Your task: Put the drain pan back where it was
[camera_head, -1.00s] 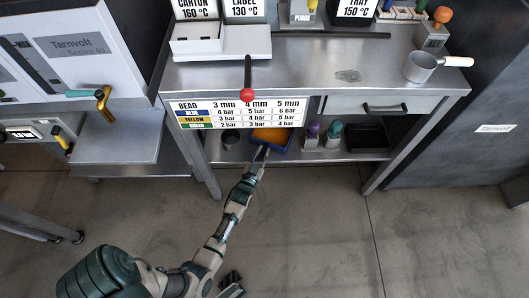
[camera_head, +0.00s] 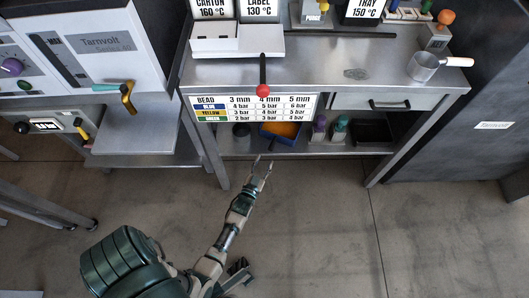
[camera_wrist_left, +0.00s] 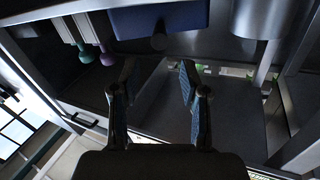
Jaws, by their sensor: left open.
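The drain pan (camera_head: 269,139) appears to be the blue pan on the lower shelf under the bench, with something orange inside it. Its upper part is hidden by the bead chart. In the left wrist view the blue pan (camera_wrist_left: 165,20) is at the top, with a dark round knob on its near side. My left gripper (camera_head: 262,160) is open and empty in front of the shelf, apart from the pan. In the wrist view its two fingers (camera_wrist_left: 156,72) are spread below the knob with a gap between.
A dark grey cup (camera_head: 241,131) stands left of the pan. The bench legs (camera_head: 213,160) flank the shelf. The floor in front is clear.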

